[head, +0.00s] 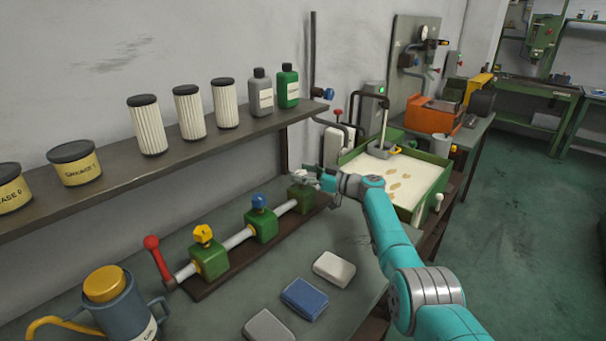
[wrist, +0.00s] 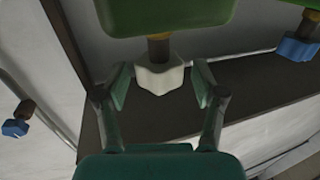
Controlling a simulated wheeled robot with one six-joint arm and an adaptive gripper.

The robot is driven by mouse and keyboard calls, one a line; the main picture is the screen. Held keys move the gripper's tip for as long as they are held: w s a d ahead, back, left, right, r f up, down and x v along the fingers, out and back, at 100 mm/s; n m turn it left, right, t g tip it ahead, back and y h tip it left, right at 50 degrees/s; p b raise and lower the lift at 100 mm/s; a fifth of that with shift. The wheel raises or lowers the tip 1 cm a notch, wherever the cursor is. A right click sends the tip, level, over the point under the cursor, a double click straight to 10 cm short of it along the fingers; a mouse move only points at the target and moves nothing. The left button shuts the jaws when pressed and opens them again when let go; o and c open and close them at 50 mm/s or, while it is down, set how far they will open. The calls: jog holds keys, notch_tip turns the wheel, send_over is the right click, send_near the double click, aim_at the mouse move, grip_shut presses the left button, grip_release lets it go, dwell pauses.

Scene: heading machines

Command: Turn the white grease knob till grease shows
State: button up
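The white knob (wrist: 160,78) sits on a short brown stem below a green block (wrist: 165,15) in the wrist view. My gripper (wrist: 161,86) is open, with one finger on each side of the knob and a gap on both sides. In the head view my gripper (head: 326,181) is at the rightmost green block (head: 300,199) on the white shaft, and it partly hides the knob there. The blue knob (head: 258,200) and the yellow knob (head: 203,233) stand on the other two green blocks. No grease can be made out at the blocks.
A red-knobbed lever (head: 152,242) stands at the shaft's left end. A shelf (head: 175,150) with filters, bottles and tubs runs behind. Several blocks, including a blue one (head: 304,299), lie in front. An oil can (head: 108,295) is at front left.

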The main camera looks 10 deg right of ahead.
jog(key=v, duration=1.2)
dwell(0.3)
